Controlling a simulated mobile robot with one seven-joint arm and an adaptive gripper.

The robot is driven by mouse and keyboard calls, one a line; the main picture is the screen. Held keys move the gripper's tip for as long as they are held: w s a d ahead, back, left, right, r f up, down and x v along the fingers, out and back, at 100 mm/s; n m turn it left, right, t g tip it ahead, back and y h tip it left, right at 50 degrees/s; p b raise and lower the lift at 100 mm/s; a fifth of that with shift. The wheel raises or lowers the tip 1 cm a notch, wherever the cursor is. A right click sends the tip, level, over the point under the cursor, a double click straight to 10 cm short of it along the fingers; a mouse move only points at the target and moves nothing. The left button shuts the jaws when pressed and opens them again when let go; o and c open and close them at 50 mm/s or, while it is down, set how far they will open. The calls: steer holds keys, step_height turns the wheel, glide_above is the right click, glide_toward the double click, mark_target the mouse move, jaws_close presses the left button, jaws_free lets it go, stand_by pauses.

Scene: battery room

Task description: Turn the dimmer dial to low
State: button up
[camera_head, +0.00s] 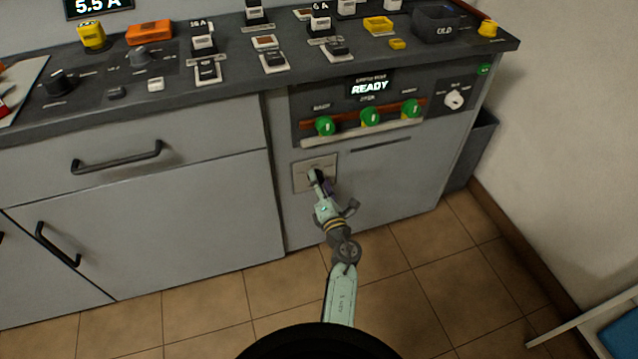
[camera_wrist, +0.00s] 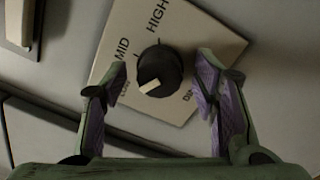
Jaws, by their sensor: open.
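The dimmer dial (camera_wrist: 158,66) is a round black knob on a pale plate (camera_wrist: 120,35), with labels HIGH, MID and a smaller one at the lower left that is hard to read. The dial's light pointer mark faces the lower left, below MID. My gripper (camera_wrist: 159,77) is open, with one purple-padded finger on each side of the dial. I cannot tell whether either finger touches it. In the head view the plate (camera_head: 300,174) is on the cabinet front, and my gripper (camera_head: 320,185) hides the dial.
Above the plate is a panel with a READY display (camera_head: 370,88), green knobs (camera_head: 370,117) and a pale ledge (camera_head: 350,135). The counter (camera_head: 225,90) above holds switches and small blocks. A drawer handle (camera_head: 117,158) juts out at left. The tiled floor in front is clear.

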steer(key=v, duration=0.7)
steer(key=shift+s, duration=0.3)
